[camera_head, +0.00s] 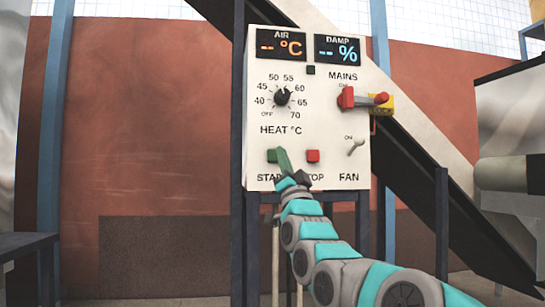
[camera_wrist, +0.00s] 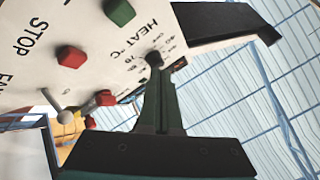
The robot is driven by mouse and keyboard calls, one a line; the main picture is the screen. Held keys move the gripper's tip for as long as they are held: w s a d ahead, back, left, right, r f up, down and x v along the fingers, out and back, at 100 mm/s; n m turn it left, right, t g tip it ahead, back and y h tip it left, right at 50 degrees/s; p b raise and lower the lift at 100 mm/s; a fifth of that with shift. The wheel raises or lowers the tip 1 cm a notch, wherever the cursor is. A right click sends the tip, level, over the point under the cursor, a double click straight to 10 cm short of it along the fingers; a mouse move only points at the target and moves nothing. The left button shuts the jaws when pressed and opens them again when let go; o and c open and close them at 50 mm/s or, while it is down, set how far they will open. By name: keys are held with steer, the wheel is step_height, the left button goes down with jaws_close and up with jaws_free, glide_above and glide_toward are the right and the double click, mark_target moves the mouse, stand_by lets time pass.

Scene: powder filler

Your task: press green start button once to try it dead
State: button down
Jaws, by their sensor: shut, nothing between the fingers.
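The green start button (camera_head: 272,156) is at the lower left of the white control panel (camera_head: 330,125), above the START label. In the wrist view the green button (camera_wrist: 119,12) is at the top, apart from my fingers. My gripper (camera_head: 281,151) is shut and empty, its dark green fingertips just right of the green button in the head view. In the wrist view my fingers (camera_wrist: 158,68) point up the picture, overlapping the dial area. I cannot tell how far the tips are from the panel. My wrist partly hides the START and STOP labels.
The red stop button (camera_head: 313,156) is close right of my fingers. A heat dial (camera_head: 282,97), a fan toggle (camera_head: 356,147) and a red mains handle (camera_head: 360,99) with a yellow piece (camera_head: 381,110) are also on the panel. Both displays (camera_head: 281,45) show dashes. The small lamp (camera_head: 311,70) is dark.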

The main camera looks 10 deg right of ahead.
mark_target(273, 151)
steer(key=shift+w, duration=0.1)
steer(key=w+p, duration=0.5)
steer(key=w, duration=0.3)
steer(key=shift+w, duration=0.35)
steer(key=shift+w, duration=0.15)
stand_by(1.9)
steer(key=shift+w, duration=0.25)
steer(key=shift+w+p, duration=0.5)
steer(key=shift+w, duration=0.05)
stand_by(0.8)
steer(key=shift+s, duration=0.1)
steer(key=shift+s+b, duration=0.7)
steer(key=shift+s, duration=0.2)
